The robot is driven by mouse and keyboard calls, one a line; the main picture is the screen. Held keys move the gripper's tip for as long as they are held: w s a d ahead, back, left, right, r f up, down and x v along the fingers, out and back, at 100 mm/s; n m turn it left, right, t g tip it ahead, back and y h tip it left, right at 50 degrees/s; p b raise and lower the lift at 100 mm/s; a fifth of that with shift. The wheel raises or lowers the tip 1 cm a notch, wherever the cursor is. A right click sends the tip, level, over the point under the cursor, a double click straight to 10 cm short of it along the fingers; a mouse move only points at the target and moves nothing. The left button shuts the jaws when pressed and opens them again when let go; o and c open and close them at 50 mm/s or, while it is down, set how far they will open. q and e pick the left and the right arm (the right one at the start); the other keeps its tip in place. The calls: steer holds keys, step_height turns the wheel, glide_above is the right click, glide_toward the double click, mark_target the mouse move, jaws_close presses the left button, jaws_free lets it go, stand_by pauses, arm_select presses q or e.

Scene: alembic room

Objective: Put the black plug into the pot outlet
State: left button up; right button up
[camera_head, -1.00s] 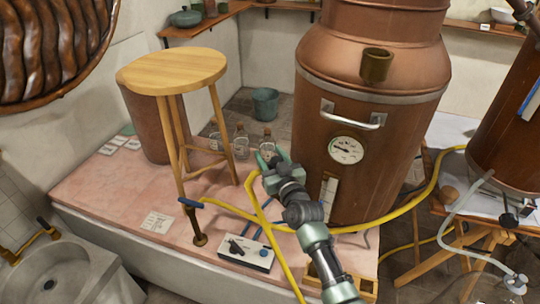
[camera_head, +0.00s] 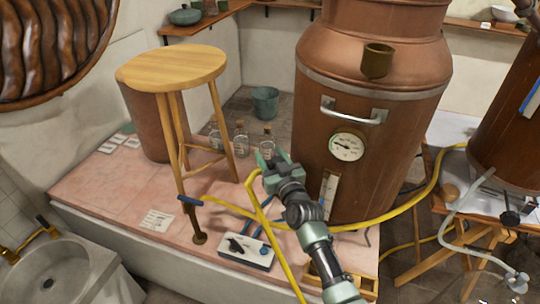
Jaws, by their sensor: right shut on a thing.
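The copper pot (camera_head: 345,100) stands upright right of centre, with a dial gauge (camera_head: 347,146) and a metal handle on its front. A short brass outlet (camera_head: 377,60) sticks out of its upper front. My right gripper (camera_head: 267,160) is left of the pot's lower body, below and left of this outlet and apart from it. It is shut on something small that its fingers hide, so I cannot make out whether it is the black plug. I see no black plug clearly elsewhere. My left gripper is out of view.
A wooden stool (camera_head: 172,68) stands left on the pink platform (camera_head: 105,185). Corked flasks (camera_head: 241,145) stand behind my right gripper. A yellow hose (camera_head: 410,206) crosses in front of the pot. A white control box (camera_head: 247,251) lies nearer. A second copper vessel (camera_head: 510,140) is at right.

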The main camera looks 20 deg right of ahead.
steer(key=shift+f+b, duration=0.85)
steer(key=shift+f, duration=0.25)
stand_by(1.3)
steer(key=shift+f+b, duration=0.35)
steer(key=shift+f, duration=0.4)
stand_by(2.1)
steer(key=o, duration=1.5)
steer(key=shift+s, duration=0.1)
